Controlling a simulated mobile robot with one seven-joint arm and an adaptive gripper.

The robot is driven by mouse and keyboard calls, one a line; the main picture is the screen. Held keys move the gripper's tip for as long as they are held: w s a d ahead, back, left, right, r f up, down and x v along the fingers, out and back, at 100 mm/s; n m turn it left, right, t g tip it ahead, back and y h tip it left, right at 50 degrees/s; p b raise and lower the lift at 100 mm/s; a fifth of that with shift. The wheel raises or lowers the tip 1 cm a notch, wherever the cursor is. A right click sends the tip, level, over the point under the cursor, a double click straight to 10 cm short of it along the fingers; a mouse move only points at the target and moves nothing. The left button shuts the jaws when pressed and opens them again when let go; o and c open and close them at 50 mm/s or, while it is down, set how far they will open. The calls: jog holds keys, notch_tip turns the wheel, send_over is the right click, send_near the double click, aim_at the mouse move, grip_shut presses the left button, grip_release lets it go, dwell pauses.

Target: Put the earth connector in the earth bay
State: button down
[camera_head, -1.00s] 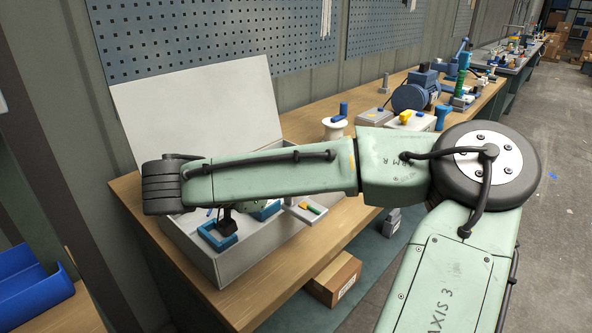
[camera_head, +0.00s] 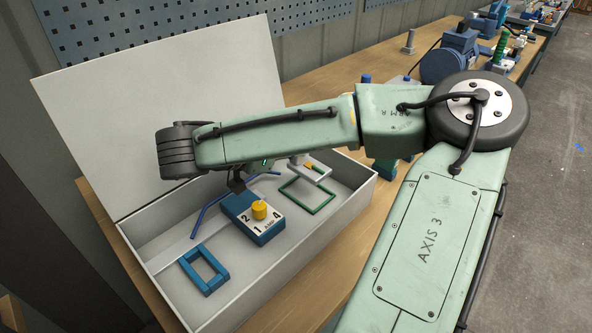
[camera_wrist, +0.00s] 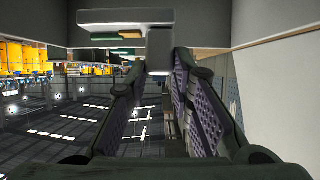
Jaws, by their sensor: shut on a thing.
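My gripper (camera_wrist: 158,74) is shut on that stem. In the head view the forearm hides most of my gripper. A green rectangular outline (camera_head: 320,206), which looks like the earth bay, lies on the case floor just below the connector in the picture. The connector overlaps its far side in the picture; I cannot tell the height between them.
The open pale case (camera_head: 255,304) has low walls and a raised lid (camera_head: 150,100). Inside are a blue block with a yellow knob (camera_head: 259,210), a thick blue frame (camera_head: 205,270) and a blue strip (camera_head: 205,213). A blue motor (camera_head: 450,60) stands farther along the bench.

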notch_tip(320, 180, down, 6)
jog(key=shift+f+p, duration=0.1)
jog(key=shift+p, duration=0.65)
jog(key=shift+f+b, duration=0.25)
jog(key=shift+b, duration=0.05)
jog(key=c, duration=1.4)
grip_release()
jog(key=shift+r, duration=0.15)
